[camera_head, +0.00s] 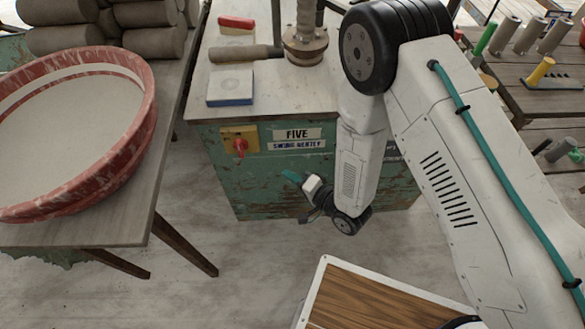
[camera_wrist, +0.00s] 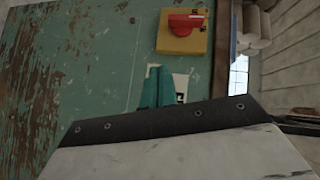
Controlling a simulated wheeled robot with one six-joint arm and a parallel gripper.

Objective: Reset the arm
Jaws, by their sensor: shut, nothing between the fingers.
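My gripper (camera_head: 291,176) hangs low in front of the worn green cabinet (camera_head: 262,196), its teal fingertips pointing left, below the yellow switch plate. In the wrist view its teal fingers (camera_wrist: 157,88) are close together with nothing seen between them. The cabinet's green front (camera_wrist: 95,60) fills much of that view. Whether the fingertips touch the cabinet I cannot tell.
The yellow plate with a red switch (camera_head: 240,143) is on the cabinet front; it also shows in the wrist view (camera_wrist: 184,32). A wide red-rimmed basin (camera_head: 135,150) stands on a table at left. Shelves with tools (camera_head: 540,72) are at right. Open floor lies between table and cabinet.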

